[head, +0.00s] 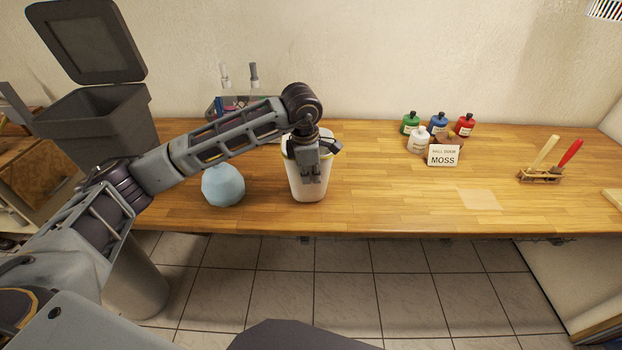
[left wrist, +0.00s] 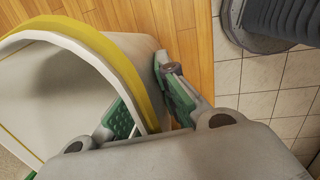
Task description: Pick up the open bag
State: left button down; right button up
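The open bag (head: 308,185) is a whitish, upright container on the wooden counter, near its front edge. My left gripper (head: 311,178) points down at it from above, at its near side. In the left wrist view the bag's curved rim with a yellow band (left wrist: 122,70) is close. The left gripper's green-padded fingers (left wrist: 150,108) stand apart, one on each side of the bag's wall. A small gap shows between the wall and the outer finger near its base. The bag's bottom is hidden in the wrist view. My right gripper is not in view.
A pale blue round vessel (head: 223,185) stands just left of the bag. A dark open-lidded bin (head: 98,125) is at far left. Several small bottles (head: 438,122) and a MOSS sign (head: 443,155) stand at right, beyond clear counter. A tool rack (head: 540,177) is farther right.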

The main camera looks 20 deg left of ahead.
pick_arm(q)
jog(key=shift+r+b, duration=0.7)
jog(key=shift+r, duration=3.65)
